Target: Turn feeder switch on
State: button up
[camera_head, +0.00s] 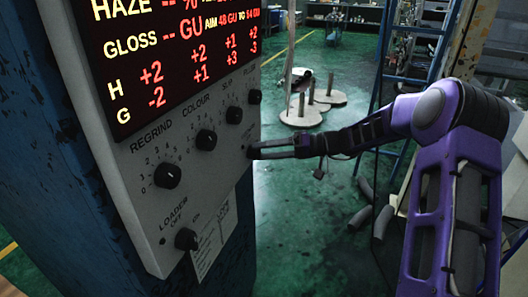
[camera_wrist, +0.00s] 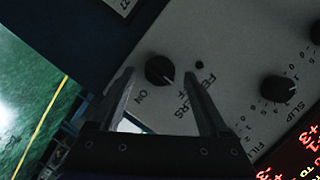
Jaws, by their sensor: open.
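The feeder switch (camera_wrist: 159,70) is a round black knob on the grey control panel, labelled FEEDERS with OFF and ON. Its white pointer mark faces lower right in the wrist view, nearer the OFF word than the ON word. My gripper (camera_wrist: 160,76) is open, with one finger on each side of the knob in that view. I cannot tell whether the fingers touch it or how far they are from the panel. In the head view my gripper (camera_head: 254,150) reaches the panel's right edge from the right, and the knob is not clearly visible there.
The panel also carries the regrind knob (camera_head: 168,175), colour knob (camera_head: 206,139), slip knob (camera_head: 234,115), filler knob (camera_head: 254,97) and loader switch (camera_head: 187,239). A red-lit display (camera_head: 170,60) sits above them. Green floor (camera_head: 310,230) lies open to the right; a blue ladder (camera_head: 384,90) stands beyond.

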jog(key=shift+a+f, duration=0.1)
jog(key=shift+a, duration=0.3)
grip_shut()
